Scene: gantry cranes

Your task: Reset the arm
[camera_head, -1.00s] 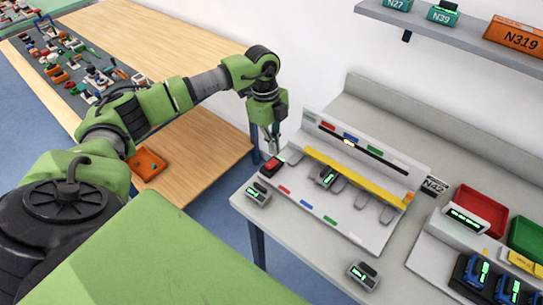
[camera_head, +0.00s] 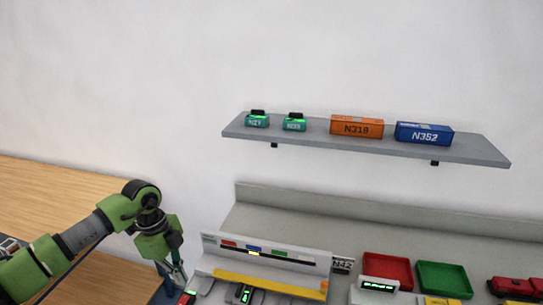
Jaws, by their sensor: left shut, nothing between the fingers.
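My left arm comes in from the lower left in green and grey. Its gripper (camera_head: 177,276) points down at the left end of the work bench (camera_head: 232,222), beside the white station (camera_head: 216,243) with the yellow bar (camera_head: 268,285). The fingers look closed together and hold nothing visible. Their tips are close to a small red item at the bottom edge of the view; I cannot tell if they touch it. My right gripper is not in view.
A grey wall shelf (camera_head: 470,149) carries two small teal devices (camera_head: 257,119), an orange box (camera_head: 357,127) and a blue box (camera_head: 423,133). A red tray (camera_head: 388,268) and a green tray (camera_head: 443,278) stand on the bench. A wooden table (camera_head: 60,190) is at the left.

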